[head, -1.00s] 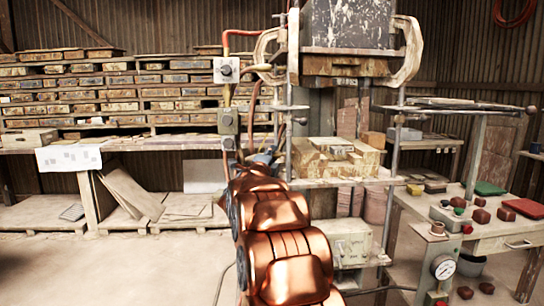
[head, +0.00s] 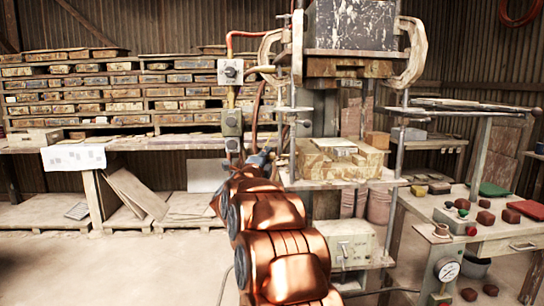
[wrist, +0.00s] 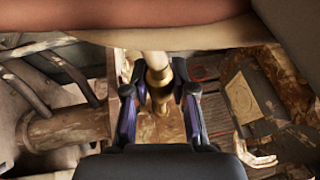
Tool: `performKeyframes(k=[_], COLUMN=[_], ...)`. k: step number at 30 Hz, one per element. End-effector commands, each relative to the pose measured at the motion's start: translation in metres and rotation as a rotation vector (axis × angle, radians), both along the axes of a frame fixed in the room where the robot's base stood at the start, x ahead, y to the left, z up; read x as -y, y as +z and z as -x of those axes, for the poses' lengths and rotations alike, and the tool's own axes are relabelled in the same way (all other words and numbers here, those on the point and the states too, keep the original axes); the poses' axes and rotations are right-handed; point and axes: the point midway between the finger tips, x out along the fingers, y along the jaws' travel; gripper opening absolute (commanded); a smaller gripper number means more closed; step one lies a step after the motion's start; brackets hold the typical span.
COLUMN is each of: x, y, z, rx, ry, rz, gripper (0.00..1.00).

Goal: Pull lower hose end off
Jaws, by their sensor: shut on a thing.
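My gripper (wrist: 160,92) is shut on the hose end (wrist: 158,76), a brass-coloured fitting with a pale upper part, seen between the two fingers in the wrist view. In the head view my gripper (head: 263,158) is small, beside the left post of the press and mostly behind my copper arm. A dark red hose (head: 256,105) hangs down toward it from the valve area. Whether the fitting is still seated on its port is hidden.
The press frame (head: 296,60) with its mould block (head: 340,158) stands right of my gripper. Grey valve boxes (head: 231,122) are on the left. A side table (head: 470,232) with clay pieces and a gauge (head: 447,268) stands right.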

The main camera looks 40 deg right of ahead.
Motion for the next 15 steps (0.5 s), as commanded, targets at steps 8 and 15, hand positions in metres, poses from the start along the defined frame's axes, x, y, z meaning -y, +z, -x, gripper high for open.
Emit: performKeyframes(k=[8,15], x=[-0.0038,-0.0020], y=[-0.0010,-0.0007], z=[-0.0034,-0.0017], rx=[-0.003,-0.003], ry=[0.007,0.003], rz=[0.001,0.000], gripper=[0.00,0.48])
